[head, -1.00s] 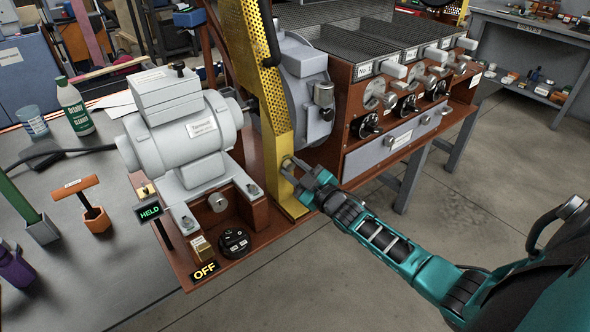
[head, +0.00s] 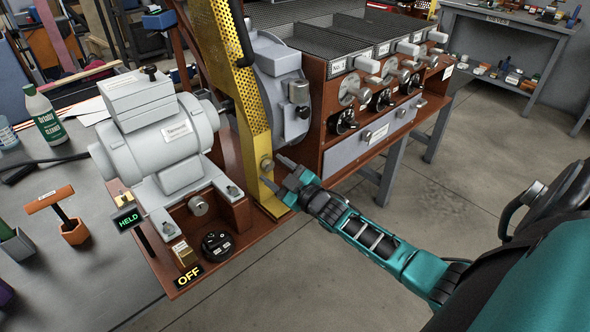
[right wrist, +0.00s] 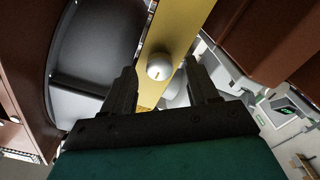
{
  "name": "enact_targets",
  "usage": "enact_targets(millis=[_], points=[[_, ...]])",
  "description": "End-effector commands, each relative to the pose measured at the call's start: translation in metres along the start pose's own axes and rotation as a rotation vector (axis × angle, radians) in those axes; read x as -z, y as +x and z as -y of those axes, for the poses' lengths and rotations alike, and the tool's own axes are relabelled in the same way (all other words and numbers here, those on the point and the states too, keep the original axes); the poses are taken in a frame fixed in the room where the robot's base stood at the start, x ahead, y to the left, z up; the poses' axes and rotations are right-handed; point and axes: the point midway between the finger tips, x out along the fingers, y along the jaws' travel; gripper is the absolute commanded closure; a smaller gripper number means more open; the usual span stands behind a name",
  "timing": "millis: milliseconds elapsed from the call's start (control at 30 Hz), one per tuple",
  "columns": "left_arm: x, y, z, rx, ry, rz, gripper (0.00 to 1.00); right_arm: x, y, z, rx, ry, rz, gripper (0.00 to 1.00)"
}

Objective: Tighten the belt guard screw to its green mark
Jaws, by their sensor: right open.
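The yellow perforated belt guard (head: 251,125) stands upright between the grey motor and the brown roaster body. Its screw, a round pale knob (head: 267,166), sits low on the guard's face. In the right wrist view the screw head (right wrist: 160,66) shows a short dark orange line on its face; I cannot make out a green mark. My right gripper (head: 272,170) is open, with its fingers spread on either side of the screw. In the right wrist view the screw lies beyond and between the fingertips (right wrist: 160,82), with gaps on both sides. My left gripper is not in view.
The grey motor (head: 172,133) stands left of the guard. In front are a HELD sign (head: 127,218), an OFF sign (head: 188,276) and a black dial (head: 217,244). An orange T-handled tool (head: 72,228) stands on the left bench. Open floor lies at the right.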

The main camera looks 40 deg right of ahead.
Motion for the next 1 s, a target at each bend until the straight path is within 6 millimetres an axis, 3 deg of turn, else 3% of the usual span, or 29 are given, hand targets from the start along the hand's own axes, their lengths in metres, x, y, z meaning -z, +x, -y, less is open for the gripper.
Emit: enact_targets(millis=[500,700,1000], points=[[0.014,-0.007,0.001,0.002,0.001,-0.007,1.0,0.0,-0.095,0.0,0.001,0.0,0.003,0.41],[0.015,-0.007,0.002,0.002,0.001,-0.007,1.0,0.0,-0.114,-0.001,0.0,0.0,0.0,0.41],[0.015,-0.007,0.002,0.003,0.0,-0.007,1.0,0.0,-0.118,0.0,0.0,0.0,0.0,0.41]])
